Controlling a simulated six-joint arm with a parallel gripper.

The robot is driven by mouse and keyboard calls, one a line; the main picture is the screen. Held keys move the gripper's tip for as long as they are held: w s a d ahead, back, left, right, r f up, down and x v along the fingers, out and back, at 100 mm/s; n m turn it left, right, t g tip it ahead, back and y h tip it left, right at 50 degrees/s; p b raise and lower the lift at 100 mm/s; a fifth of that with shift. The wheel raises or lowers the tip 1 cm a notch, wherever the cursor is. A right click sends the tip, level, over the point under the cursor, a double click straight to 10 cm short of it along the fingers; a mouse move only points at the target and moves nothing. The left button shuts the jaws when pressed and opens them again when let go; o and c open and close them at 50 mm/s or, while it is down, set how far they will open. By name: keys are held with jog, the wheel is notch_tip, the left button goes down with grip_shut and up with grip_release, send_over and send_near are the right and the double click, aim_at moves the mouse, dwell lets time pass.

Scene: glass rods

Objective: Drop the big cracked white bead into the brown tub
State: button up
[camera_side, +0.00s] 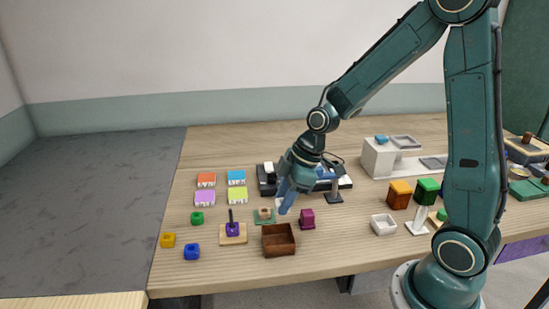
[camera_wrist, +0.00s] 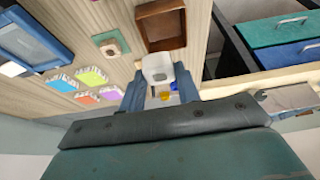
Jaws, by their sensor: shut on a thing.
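A white bead (camera_wrist: 157,66) is held between the blue fingers of my gripper (camera_wrist: 158,82) in the wrist view. In the side view only a small white part of the bead (camera_side: 280,203) shows at the fingertips. My gripper (camera_side: 284,205) is shut on it, above the table. A crack cannot be made out at this size. The brown tub (camera_side: 279,250) stands on the table, just in front of and below my gripper in the side view. It also shows in the wrist view (camera_wrist: 161,44), just beyond the bead; the visible part of its inside looks empty.
A purple bead sits on a peg on a wooden base (camera_side: 233,240), left of the tub. A magenta block (camera_side: 307,218) stands to its right. A green-topped pad (camera_side: 264,216) lies behind the tub. Loose green (camera_side: 197,218), yellow (camera_side: 168,240) and blue (camera_side: 192,252) pieces lie farther left.

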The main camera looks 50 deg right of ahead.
jog(key=shift+f, duration=0.9)
jog(key=o, duration=1.1)
jog(key=shift+c, duration=0.2)
jog(key=shift+r, duration=0.1)
jog(key=v, duration=1.3)
jog(key=shift+r, duration=0.3)
jog(key=shift+s, duration=0.2)
